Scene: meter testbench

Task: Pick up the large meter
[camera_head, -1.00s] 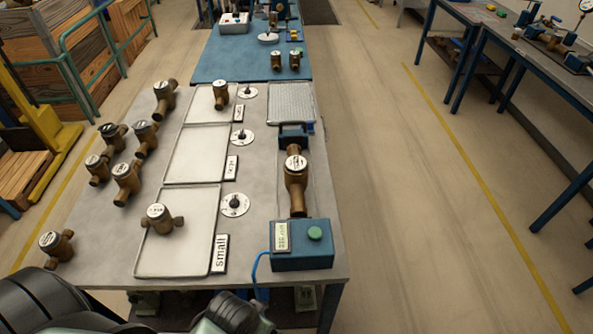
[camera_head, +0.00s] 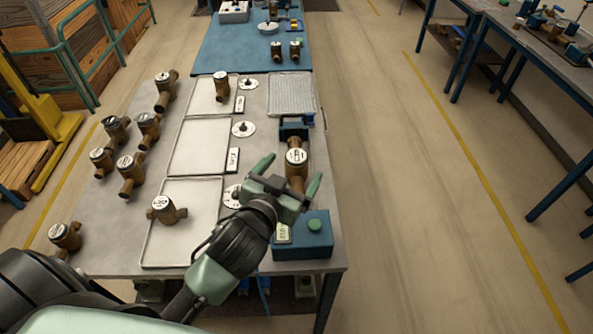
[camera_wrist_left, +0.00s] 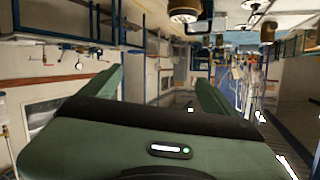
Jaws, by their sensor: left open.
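A brass meter (camera_head: 296,158) with a white round dial sits in the blue test fixture on the right side of the bench. My left gripper (camera_head: 290,173) is open above the near part of this fixture, its two fingers apart and pointing toward the meter; it covers part of the meter's near end. Nothing is between its fingers in the left wrist view (camera_wrist_left: 160,90). Another meter (camera_head: 221,88) stands in the far tray, and one (camera_head: 163,206) lies in the near tray. My right gripper is out of view.
Several loose brass meters (camera_head: 131,172) stand on the bench's left side. The middle tray (camera_head: 200,147) is empty. A blue box with a green button (camera_head: 315,226) is close below the gripper. A blue-topped table (camera_head: 232,59) adjoins the far end.

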